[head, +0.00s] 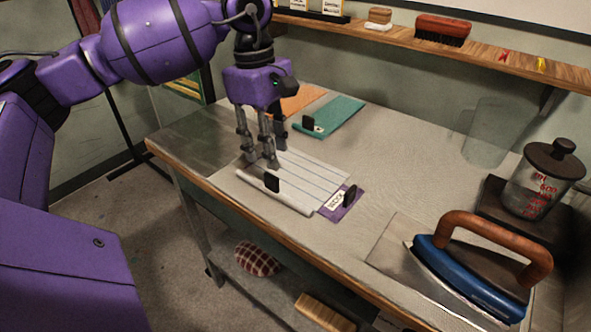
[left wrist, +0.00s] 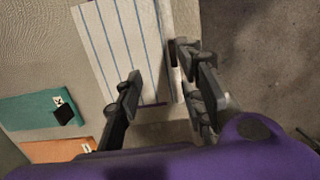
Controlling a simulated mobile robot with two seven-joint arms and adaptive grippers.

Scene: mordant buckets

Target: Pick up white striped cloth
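The white striped cloth (head: 312,176) lies flat on the table with thin blue stripes and a thicker fold along its front edge. A black tab (head: 271,182) stands at that edge. My left gripper (head: 262,163) points down over the cloth's left end. In the left wrist view, the gripper (left wrist: 158,72) has its fingers apart, one over the striped face of the cloth (left wrist: 112,42) and one beyond the folded edge. Nothing is clamped between them. Whether the fingertips touch the cloth cannot be told. My right gripper is not in view.
A teal cloth (head: 338,116) and an orange cloth (head: 298,100) lie behind. A purple labelled piece (head: 344,204) lies at the white cloth's right end. A blue iron (head: 465,278) and a lidded jar (head: 540,183) stand at right. A shelf (head: 480,52) runs along the wall.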

